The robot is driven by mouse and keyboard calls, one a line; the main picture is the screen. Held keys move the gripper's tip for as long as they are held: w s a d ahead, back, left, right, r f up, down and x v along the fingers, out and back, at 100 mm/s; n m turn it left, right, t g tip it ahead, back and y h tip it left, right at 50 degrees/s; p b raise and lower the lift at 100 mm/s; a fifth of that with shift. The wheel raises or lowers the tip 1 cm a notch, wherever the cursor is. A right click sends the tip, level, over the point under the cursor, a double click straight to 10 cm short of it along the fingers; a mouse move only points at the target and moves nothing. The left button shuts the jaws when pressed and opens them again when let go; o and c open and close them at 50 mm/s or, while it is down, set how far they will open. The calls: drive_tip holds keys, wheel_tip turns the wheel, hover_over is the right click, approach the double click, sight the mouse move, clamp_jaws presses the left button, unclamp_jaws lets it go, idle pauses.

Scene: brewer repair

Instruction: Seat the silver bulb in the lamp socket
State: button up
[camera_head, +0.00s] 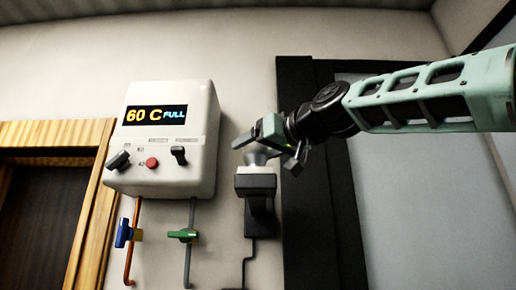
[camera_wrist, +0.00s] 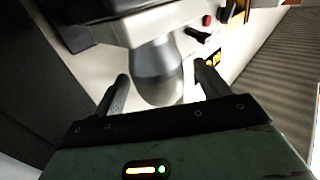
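My gripper (camera_head: 268,153) is at the bulb, above the socket. In the wrist view my gripper (camera_wrist: 161,70) is open, with a gap between each finger and the bulb. How deep the bulb's base sits is hidden.
A white brewer unit (camera_head: 165,140) reading "60 C FULL" hangs on the wall left of the socket, with knobs, a red button and pipes with blue and green valves below. A dark frame (camera_head: 305,200) stands close on the right. A wooden door frame (camera_head: 92,215) is at far left.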

drive_tip(key=shift+s+d+f+b, duration=0.15)
drive_tip(key=shift+s+d+b, duration=0.2)
drive_tip(key=shift+b, duration=0.1)
drive_tip(key=b+v, duration=0.7)
drive_tip(key=v, duration=0.9)
drive_tip(key=shift+s, duration=0.15)
drive_tip(key=shift+d, duration=0.1)
